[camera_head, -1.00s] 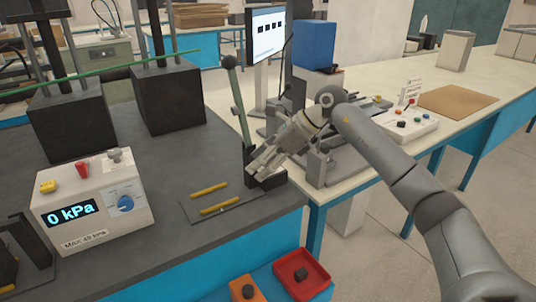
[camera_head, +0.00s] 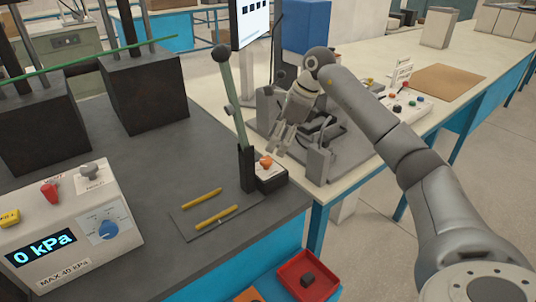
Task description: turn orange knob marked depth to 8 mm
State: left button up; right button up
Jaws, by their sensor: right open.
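The orange knob (camera_head: 266,161) sits on top of a small black block at the foot of the lever, near the dark bench's right edge. Its marking and setting are too small to read. My right gripper (camera_head: 279,146) is open and empty, its fingers pointing down, just above and to the right of the knob in the picture. I cannot tell the exact gap between them. My left gripper is not in view.
A tall lever (camera_head: 235,115) with a black ball stands beside the knob. Two yellow rods (camera_head: 217,217) lie on a dark plate in front. A pressure box (camera_head: 75,235) reads 0 kPa at left. A red tray (camera_head: 300,268) is below the bench edge.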

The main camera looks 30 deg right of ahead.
aim_at(267, 159)
jog(key=x, duration=0.5)
jog(key=shift+w, duration=0.1)
jog(key=shift+x, duration=0.8)
jog(key=c, duration=0.5)
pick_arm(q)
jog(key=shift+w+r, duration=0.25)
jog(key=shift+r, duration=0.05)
pick_arm(e)
jog(key=c, duration=0.5)
